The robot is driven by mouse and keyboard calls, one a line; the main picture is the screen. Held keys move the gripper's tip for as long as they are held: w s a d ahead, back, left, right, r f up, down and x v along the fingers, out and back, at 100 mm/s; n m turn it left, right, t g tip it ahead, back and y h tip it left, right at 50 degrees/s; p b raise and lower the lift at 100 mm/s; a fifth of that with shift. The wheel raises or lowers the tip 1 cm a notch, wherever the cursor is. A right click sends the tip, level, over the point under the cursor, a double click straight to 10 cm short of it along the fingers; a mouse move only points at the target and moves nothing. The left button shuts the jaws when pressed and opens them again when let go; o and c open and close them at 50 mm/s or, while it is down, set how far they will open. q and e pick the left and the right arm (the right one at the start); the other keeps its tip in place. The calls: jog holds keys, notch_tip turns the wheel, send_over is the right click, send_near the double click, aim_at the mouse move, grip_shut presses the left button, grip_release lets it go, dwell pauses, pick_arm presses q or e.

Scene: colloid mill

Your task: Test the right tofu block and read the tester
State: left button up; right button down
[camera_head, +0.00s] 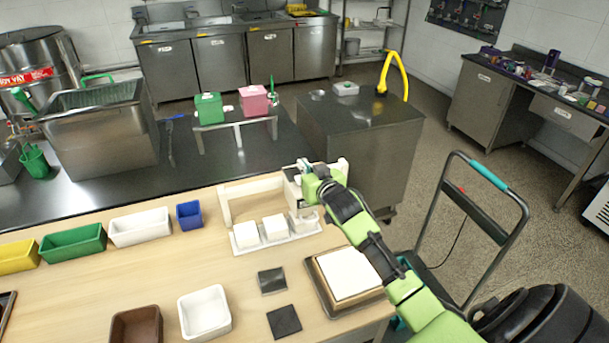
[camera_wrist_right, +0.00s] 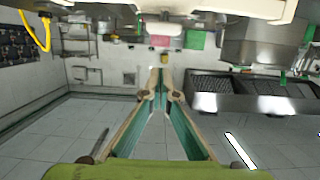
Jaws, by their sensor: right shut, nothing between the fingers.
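Several small white pieces stand at the tester, a pale frame (camera_head: 225,206) with a crossbar on the wooden table. The left tofu block (camera_head: 246,234) and middle tofu block (camera_head: 275,227) sit on its white base. The right tofu block (camera_head: 304,223) is partly hidden under the tester's head (camera_head: 294,190), at the right end of the frame. I cannot tell whether the head touches it, and no reading is legible. My right gripper (camera_head: 305,166) is at the head's top; in the wrist view its fingers (camera_wrist_right: 160,76) are shut and empty, below a pale bar (camera_wrist_right: 215,8). My left gripper is out of view.
A board with a white slab (camera_head: 349,272) lies near the table's right edge, under my right arm. Dark pads (camera_head: 284,320), a white bin (camera_head: 204,312) and a brown bin (camera_head: 136,325) lie in front. Colored bins line the left. A metal cabinet (camera_head: 362,120) stands behind.

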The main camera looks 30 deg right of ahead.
jog(key=shift+s+f+p, duration=0.15)
jog(key=shift+f+p, duration=0.2)
jog(key=shift+f, duration=1.6)
notch_tip(320, 180, down, 2)
jog(key=shift+a+f+b, duration=0.1)
jog(key=shift+f+b, duration=0.1)
jog(key=shift+b, duration=0.55)
